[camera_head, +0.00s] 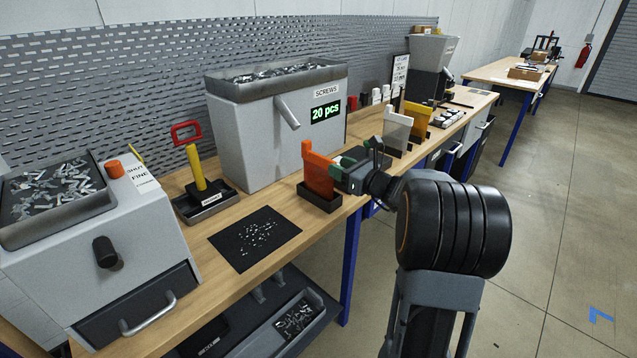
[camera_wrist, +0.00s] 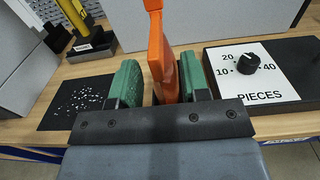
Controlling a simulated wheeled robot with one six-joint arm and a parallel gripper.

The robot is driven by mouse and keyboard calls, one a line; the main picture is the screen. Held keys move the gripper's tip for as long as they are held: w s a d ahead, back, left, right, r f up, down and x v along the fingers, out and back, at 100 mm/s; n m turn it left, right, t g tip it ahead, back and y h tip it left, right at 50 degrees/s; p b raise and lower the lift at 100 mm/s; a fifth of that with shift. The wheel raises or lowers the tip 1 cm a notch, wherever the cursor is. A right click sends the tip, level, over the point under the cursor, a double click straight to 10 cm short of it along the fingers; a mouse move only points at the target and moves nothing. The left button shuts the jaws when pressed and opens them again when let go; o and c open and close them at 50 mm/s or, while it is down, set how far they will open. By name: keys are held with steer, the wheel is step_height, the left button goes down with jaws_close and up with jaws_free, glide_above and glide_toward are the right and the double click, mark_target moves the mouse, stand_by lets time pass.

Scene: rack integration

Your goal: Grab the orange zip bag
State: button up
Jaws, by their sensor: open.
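The orange zip bag (camera_head: 318,172) stands upright in a small black holder (camera_head: 320,196) near the front edge of the workbench. In the wrist view the bag (camera_wrist: 163,65) rises between the two green finger pads of my gripper (camera_wrist: 160,80). The fingers are open, with one pad on each side of the bag and a visible gap on the left. On the right the pad is close to the bag, and I cannot tell whether it touches. In the head view my gripper (camera_head: 345,165) is level with the bag, coming from the right.
A grey screws dispenser (camera_head: 262,135) stands behind the bag. A black mat (camera_head: 240,250) with small screws lies to the left. White (camera_head: 396,130) and yellow (camera_head: 418,118) bags stand farther right. A PIECES dial panel (camera_wrist: 275,90) is right of my gripper. The floor at right is clear.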

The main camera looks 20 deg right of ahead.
mark_target(325, 167)
steer(key=shift+a+p+x, duration=0.25)
steer(key=shift+p+x, duration=0.1)
steer(key=shift+x, duration=2.4)
steer(key=shift+s, duration=0.1)
jaws_close()
